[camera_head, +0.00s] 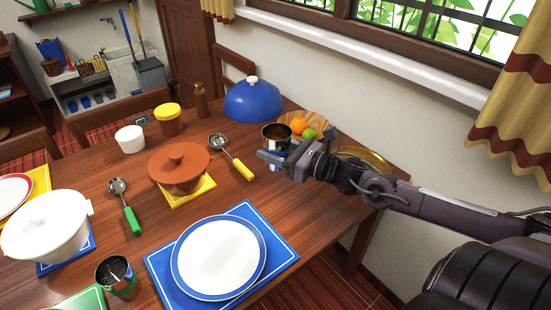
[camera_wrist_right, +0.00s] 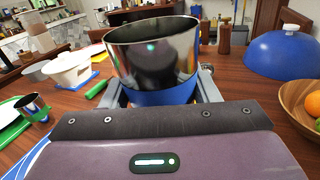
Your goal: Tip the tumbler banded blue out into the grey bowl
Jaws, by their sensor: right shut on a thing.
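The metal tumbler with a blue band (camera_head: 276,133) is upright at the right side of the table, its dark open top facing up. My right gripper (camera_head: 281,158) is shut around its lower part. In the right wrist view the shiny tumbler (camera_wrist_right: 152,58) stands between the two fingers, with its blue band low between them. What is inside it, and whether its base touches the table, I cannot tell. My left gripper is not in view.
A wooden bowl (camera_wrist_right: 292,103) of fruit and a blue dome (camera_head: 252,101) stand behind the tumbler. A yellow-handled ladle (camera_head: 232,156), a brown lidded pot (camera_head: 179,160) and a blue-rimmed plate (camera_head: 219,258) lie left and in front. Another metal tumbler (camera_head: 116,274) stands at the front left.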

